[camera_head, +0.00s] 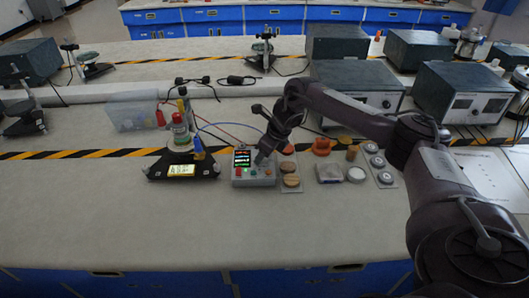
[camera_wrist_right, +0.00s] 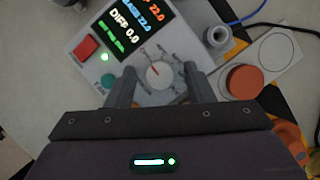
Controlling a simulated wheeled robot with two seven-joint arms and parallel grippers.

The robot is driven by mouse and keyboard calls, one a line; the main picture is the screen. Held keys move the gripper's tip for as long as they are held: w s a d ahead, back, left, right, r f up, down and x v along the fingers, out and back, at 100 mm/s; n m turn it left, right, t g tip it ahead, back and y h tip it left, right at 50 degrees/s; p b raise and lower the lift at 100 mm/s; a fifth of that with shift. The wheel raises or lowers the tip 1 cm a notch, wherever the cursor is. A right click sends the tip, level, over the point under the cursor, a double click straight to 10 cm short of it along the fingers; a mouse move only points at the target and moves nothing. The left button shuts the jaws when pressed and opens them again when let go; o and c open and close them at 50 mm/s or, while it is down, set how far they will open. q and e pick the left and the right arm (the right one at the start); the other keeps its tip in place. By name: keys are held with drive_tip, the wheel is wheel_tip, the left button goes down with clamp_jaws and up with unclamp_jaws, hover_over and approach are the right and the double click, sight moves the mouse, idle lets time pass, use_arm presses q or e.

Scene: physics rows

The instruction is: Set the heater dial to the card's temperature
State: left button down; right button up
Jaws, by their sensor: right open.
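The heater control box (camera_head: 252,175) stands on the bench near the middle of the head view. In the right wrist view its screen (camera_wrist_right: 137,22) shows coloured lines, among them "DIFF 0.0" and values of 22.0. The heater dial (camera_wrist_right: 159,74) is a pale round knob with a red mark, below the screen. My right gripper (camera_wrist_right: 163,85) is open, with one finger on each side of the dial; I cannot tell whether they touch it. In the head view the gripper (camera_head: 264,158) is over the box's right part. A yellow lit card or display (camera_head: 181,169) lies left of the box; its text is unreadable.
A red switch (camera_wrist_right: 86,47) and a green button (camera_wrist_right: 108,80) sit beside the dial. A black stand (camera_head: 205,168) with a bottle is left of the box. Several small pucks and jars, such as an orange one (camera_head: 322,146), stand right. The front bench is clear.

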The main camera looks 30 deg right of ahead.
drive_tip(key=c, duration=1)
use_arm(q)
drive_tip(key=shift+s+a+f, duration=0.1)
drive_tip(key=shift+s+a, duration=0.05)
drive_tip(key=shift+s, duration=1.1)
